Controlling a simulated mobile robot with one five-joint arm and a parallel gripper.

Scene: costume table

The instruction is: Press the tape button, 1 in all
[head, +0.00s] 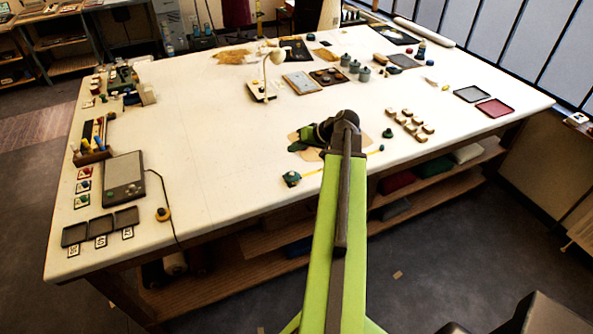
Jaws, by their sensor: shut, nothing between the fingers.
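A small teal tape case (291,179) sits near the front edge of the white table. A thin yellow tape (312,172) runs out of it to the right and passes behind my arm. A small dark blue end piece (381,148) shows on the far side of the arm. The button on the case is too small to make out clearly. My gripper (301,147) is shut and empty, above a tan patch on the table. In the picture it is above and slightly right of the case, apart from it. My arm hides part of the tape.
A grey device (125,178) with a black cord and a yellow-topped piece (163,214) lies to the left. Several cream blocks (411,124) stand to the right. A white lamp (275,62) stands farther back. The table (225,150) is clear left of the case.

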